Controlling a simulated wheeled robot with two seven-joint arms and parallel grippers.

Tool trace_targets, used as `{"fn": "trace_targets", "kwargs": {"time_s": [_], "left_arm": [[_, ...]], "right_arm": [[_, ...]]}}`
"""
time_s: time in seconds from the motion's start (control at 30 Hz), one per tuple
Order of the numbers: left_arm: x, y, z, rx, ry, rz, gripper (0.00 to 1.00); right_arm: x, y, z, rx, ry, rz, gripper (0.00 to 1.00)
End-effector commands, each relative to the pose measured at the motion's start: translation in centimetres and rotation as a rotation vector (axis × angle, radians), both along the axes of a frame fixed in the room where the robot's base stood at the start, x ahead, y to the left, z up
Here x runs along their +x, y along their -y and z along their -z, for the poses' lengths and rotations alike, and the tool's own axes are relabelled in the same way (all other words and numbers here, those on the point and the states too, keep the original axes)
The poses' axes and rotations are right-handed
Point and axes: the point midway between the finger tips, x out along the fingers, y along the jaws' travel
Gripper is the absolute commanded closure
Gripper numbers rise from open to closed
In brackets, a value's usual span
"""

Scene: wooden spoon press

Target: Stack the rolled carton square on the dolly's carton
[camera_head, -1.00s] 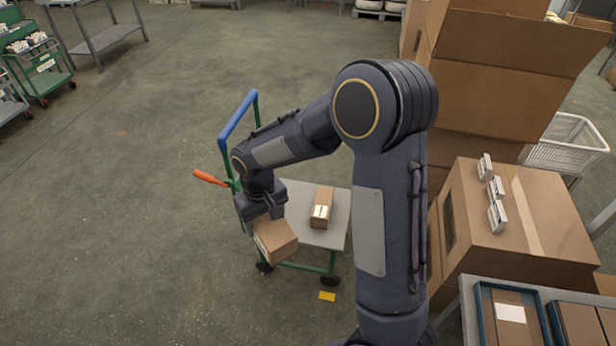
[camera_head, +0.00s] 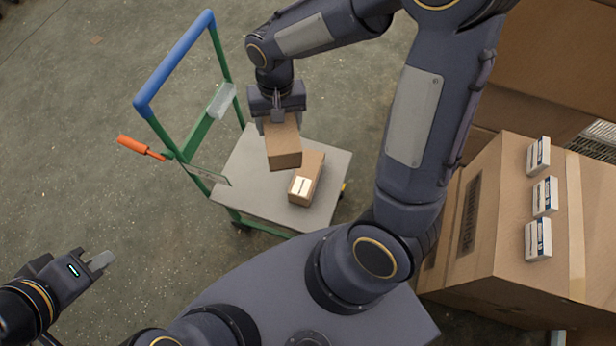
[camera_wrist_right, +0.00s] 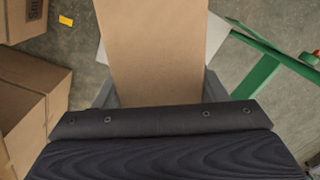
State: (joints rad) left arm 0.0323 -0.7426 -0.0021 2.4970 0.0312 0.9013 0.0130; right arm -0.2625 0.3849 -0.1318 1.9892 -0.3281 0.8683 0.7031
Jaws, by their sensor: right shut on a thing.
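My right gripper (camera_head: 278,108) is shut on a brown carton (camera_head: 283,145) and holds it over the dolly's deck. The held carton overlaps the upper left edge of the dolly's carton (camera_head: 307,178) in the head view; I cannot tell whether they touch. The dolly's carton has a white label and sits on the grey deck of the dolly (camera_head: 245,195). In the right wrist view the held carton (camera_wrist_right: 150,45) fills the middle and hides the dolly's carton. My left gripper (camera_head: 100,262) is at the lower left, away from the dolly; its jaw gap is unclear.
The dolly's blue and green handle (camera_head: 178,60) rises on the left, with an orange lever (camera_head: 140,148) sticking out. A large carton (camera_head: 500,235) with small white boxes stands on the right. The floor left of the dolly is clear.

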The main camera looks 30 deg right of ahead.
Motion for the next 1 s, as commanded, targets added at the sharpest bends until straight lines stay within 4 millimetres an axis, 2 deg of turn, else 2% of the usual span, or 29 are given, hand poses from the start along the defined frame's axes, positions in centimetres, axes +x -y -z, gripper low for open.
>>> {"fn": "trace_targets", "kwargs": {"time_s": [0.03, 0.2, 0.4, 0.53, 0.7, 0.83, 1.0], "left_arm": [[0.0, 0.0, 3.5, 0.0, 0.0, 0.0, 1.0], [0.0, 0.0, 8.9, 0.0, 0.001, 0.0, 1.0], [0.0, 0.0, 13.9, 0.0, 0.001, 0.0, 1.0], [0.0, 0.0, 15.6, 0.0, 0.001, 0.0, 1.0], [0.0, 0.0, 16.5, 0.0, 0.001, 0.0, 1.0], [0.0, 0.0, 17.0, 0.0, 0.001, 0.0, 1.0], [0.0, 0.0, 18.1, 0.0, 0.001, 0.0, 1.0]], "right_arm": [[-0.9, -0.4, 3.2, 0.005, -0.004, 0.044, 0.66], [-3.8, -1.4, 7.8, 0.013, -0.028, 0.215, 0.66], [-6.9, -2.2, 12.3, 0.013, -0.054, 0.389, 0.66], [-8.1, -2.5, 13.9, 0.011, -0.065, 0.463, 0.66], [-8.6, -2.4, 14.7, 0.008, -0.072, 0.509, 0.66], [-7.2, -0.9, 15.7, 0.007, -0.074, 0.519, 0.66], [-4.2, 2.2, 17.7, 0.006, -0.074, 0.519, 0.66]]}}
